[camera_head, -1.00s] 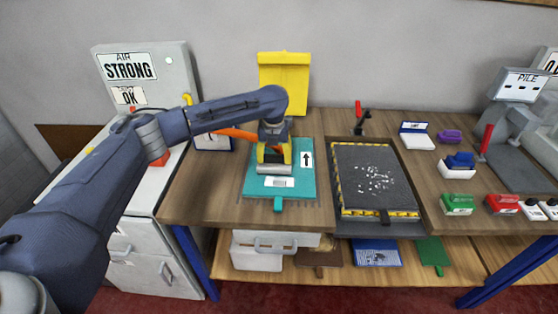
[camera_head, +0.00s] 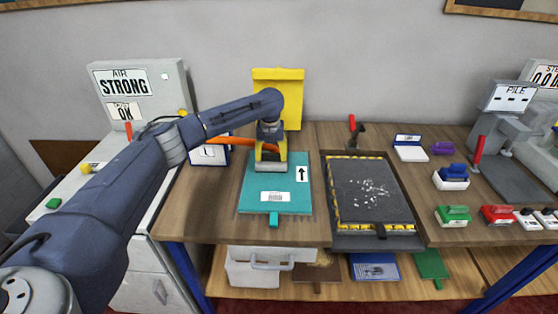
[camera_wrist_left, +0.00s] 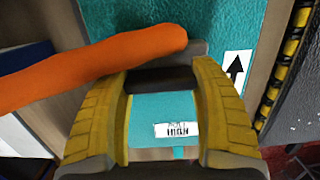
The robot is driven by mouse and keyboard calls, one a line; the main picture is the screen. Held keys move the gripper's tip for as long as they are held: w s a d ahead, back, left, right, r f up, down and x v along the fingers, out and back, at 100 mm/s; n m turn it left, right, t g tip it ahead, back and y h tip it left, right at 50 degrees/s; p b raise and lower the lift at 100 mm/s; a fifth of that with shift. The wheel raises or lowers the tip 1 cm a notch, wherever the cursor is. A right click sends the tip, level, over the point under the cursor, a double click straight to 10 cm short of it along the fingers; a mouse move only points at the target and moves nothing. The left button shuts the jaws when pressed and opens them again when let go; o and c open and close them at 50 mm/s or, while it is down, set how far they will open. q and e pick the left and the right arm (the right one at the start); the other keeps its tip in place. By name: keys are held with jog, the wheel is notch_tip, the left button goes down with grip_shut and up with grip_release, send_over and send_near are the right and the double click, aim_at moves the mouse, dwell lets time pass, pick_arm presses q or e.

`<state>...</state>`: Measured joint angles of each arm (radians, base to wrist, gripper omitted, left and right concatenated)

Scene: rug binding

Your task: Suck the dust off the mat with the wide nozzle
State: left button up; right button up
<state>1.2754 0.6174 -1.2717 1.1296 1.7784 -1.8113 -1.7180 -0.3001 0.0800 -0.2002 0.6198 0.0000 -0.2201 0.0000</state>
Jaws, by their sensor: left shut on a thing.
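My left gripper (camera_head: 270,160) is shut on the wide nozzle (camera_head: 265,166), a grey piece fed by an orange hose (camera_head: 232,142). It is over the back part of a teal mat (camera_head: 255,200) with an arrow label and a white tag. Whether the nozzle touches the mat I cannot tell. In the left wrist view, the yellow fingers stand either side of a dark grey part (camera_wrist_left: 165,78), with the orange hose (camera_wrist_left: 90,70) across it. White dust specks (camera_head: 371,193) lie on a dark grey mat (camera_head: 350,175) in a yellow-and-black framed tray. My right gripper is not in view.
A yellow pouch (camera_head: 292,88) stands behind the teal mat. The AIR STRONG machine (camera_head: 140,90) is at left. A red-handled tool (camera_head: 354,133) stands behind the tray. Several coloured blocks and the PILE gauge (camera_head: 505,100) are at right.

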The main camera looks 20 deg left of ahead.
pick_arm(q)
jog(key=shift+w+a, duration=0.3)
jog(key=shift+w, duration=0.05)
jog(key=shift+w+d+r, duration=0.15)
jog(key=shift+d+r, duration=0.05)
jog(key=shift+r, duration=3.85)
